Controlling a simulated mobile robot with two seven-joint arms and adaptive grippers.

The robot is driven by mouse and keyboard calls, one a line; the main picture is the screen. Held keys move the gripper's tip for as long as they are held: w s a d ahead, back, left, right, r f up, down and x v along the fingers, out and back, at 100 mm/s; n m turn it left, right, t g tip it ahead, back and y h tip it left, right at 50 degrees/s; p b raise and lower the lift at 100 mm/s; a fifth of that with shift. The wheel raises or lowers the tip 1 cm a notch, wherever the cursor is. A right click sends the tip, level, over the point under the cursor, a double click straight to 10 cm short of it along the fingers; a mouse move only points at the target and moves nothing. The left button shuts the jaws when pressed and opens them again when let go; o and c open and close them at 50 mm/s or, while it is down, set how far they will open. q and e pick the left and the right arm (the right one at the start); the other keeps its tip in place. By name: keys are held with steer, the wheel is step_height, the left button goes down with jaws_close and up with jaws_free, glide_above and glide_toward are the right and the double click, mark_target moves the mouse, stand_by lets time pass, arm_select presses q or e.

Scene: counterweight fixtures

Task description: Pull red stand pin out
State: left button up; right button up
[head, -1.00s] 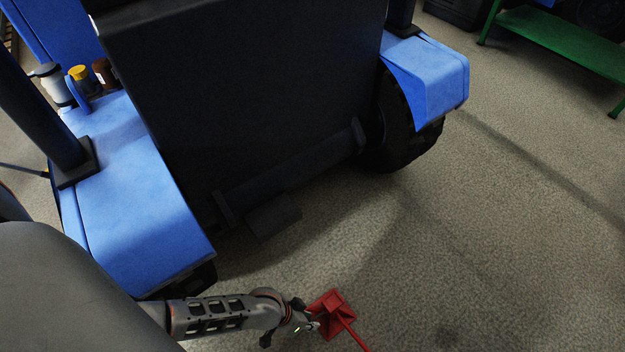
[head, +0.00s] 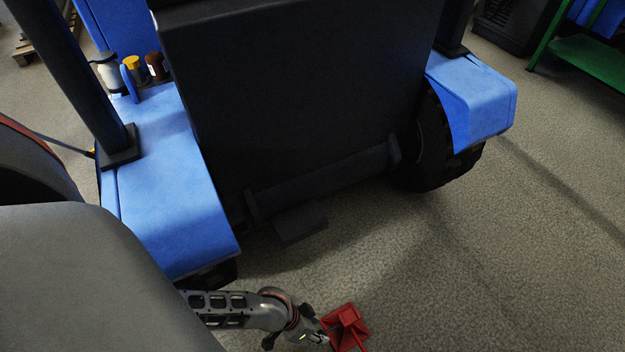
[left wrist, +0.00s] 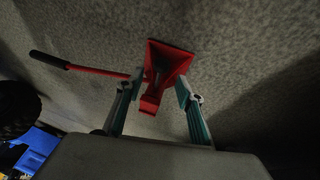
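The red stand (head: 345,318) is on the floor near the bottom of the head view. It also shows in the left wrist view (left wrist: 176,58), with a flared base plate, a narrower red body and a long red lever with a black grip (left wrist: 48,60) reaching left. A greyish piece shows inside the stand; I cannot tell if it is the pin. My left gripper (head: 322,338) is at the stand's left side. In the left wrist view its fingers (left wrist: 157,90) are apart, one on each side of the red body. Contact is unclear. My right gripper is out of view.
A large dark block and blue fenders (head: 165,190) of a vehicle stand beyond the stand, with a black wheel (head: 435,165) on the right. Bottles (head: 133,68) sit on the left fender. A green bench (head: 590,58) is at the far right. Floor right of the stand is clear.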

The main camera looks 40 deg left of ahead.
arm_select(q)
steer(key=shift+v, duration=1.7)
